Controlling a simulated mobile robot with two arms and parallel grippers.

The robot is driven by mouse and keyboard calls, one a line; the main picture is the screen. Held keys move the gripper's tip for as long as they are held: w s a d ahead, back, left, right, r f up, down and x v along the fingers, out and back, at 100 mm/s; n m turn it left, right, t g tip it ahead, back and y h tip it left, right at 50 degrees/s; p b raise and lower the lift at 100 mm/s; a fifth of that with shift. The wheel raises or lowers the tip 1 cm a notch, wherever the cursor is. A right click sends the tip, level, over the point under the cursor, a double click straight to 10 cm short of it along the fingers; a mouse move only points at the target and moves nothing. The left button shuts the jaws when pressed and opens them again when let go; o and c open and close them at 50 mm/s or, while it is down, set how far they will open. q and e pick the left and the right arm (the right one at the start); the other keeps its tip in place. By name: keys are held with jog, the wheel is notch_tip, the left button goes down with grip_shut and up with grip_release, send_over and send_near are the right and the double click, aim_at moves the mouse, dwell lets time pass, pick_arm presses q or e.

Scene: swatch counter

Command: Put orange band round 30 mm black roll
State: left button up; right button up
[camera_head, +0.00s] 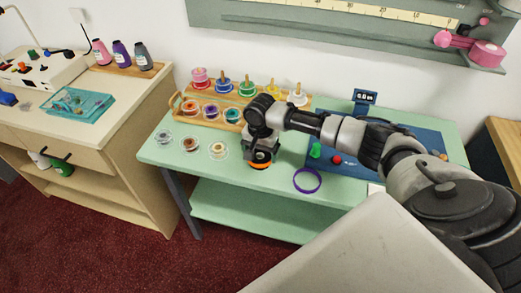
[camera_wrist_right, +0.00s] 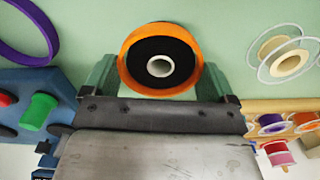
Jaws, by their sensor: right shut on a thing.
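My right gripper (camera_head: 259,158) reaches down to the green counter and is shut on the orange band (camera_head: 260,166). In the right wrist view, its two green fingers (camera_wrist_right: 160,80) press on opposite sides of the orange band (camera_wrist_right: 160,93). The black roll (camera_wrist_right: 143,55), with a white core, shows inside the band. The band encircles the roll in this view; how far down it sits on the roll I cannot tell. In the head view the roll is hidden by the gripper. My left gripper is not in view.
A purple band (camera_head: 307,180) lies right of the gripper, before a blue station (camera_head: 322,136) with green and red knobs. Clear-flanged spools (camera_head: 218,150) stand to the left. A wooden rack (camera_head: 236,115) of coloured spools stands behind. The counter's front edge is clear.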

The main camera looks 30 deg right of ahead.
aim_at(261, 155)
jog(key=shift+f, duration=0.1)
dwell(0.3)
jog(key=o, duration=0.7)
jog(key=shift+c, duration=0.2)
notch_tip(261, 155, up, 7)
jog(key=p, duration=0.9)
